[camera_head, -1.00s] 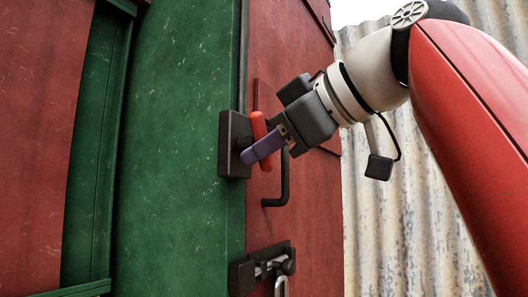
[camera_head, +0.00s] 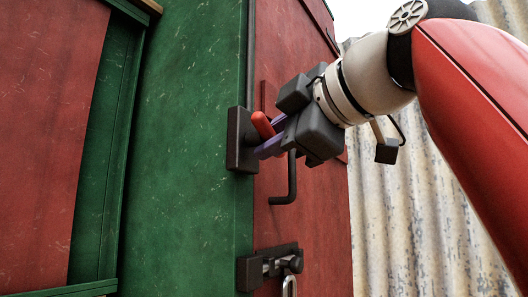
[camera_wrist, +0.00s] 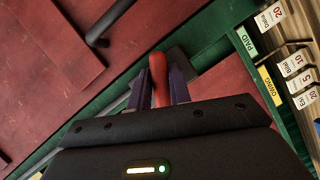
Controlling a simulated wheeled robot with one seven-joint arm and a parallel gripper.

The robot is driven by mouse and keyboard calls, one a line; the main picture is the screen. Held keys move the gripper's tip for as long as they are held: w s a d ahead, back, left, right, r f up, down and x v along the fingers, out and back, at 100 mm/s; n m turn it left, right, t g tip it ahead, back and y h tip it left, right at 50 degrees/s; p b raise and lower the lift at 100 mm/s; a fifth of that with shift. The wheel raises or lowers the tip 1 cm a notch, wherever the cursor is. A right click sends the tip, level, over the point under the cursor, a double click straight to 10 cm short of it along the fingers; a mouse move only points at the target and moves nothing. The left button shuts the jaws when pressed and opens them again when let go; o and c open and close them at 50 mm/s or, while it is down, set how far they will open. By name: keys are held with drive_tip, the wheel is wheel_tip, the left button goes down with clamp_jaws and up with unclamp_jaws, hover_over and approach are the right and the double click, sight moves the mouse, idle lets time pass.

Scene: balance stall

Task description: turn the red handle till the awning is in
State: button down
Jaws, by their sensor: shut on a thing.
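The red handle (camera_head: 262,125) sits on a dark square mount (camera_head: 241,141) on the edge of the green post. My gripper (camera_head: 268,147) reaches it from the right, its purple fingers shut on the handle. In the wrist view the red handle (camera_wrist: 160,82) stands between the two purple fingers (camera_wrist: 161,88), one on each side. The awning itself cannot be made out in these views.
A dark bent pull bar (camera_head: 291,180) is on the red door just below my gripper. A bolt with a padlock (camera_head: 272,268) sits lower down. The wrist view shows paper labels (camera_wrist: 271,86) at the right. A corrugated wall (camera_head: 420,220) stands behind.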

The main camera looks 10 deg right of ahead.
drive_tip(key=shift+n+t+b, duration=0.6)
drive_tip(key=shift+n+b, duration=0.5)
drive_tip(key=shift+n, duration=0.4)
drive_tip(key=shift+n+t+b, duration=0.3)
drive_tip(key=shift+n+b, duration=0.15)
drive_tip(key=shift+n, duration=0.35)
drive_tip(key=c, duration=1.4)
unclamp_jaws()
drive_tip(key=shift+o, duration=0.2)
drive_tip(key=shift+r, duration=0.1)
drive_tip(key=shift+s, duration=0.15)
drive_tip(key=v, duration=0.7)
drive_tip(key=shift+s+d, duration=0.2)
drive_tip(key=shift+s, duration=0.05)
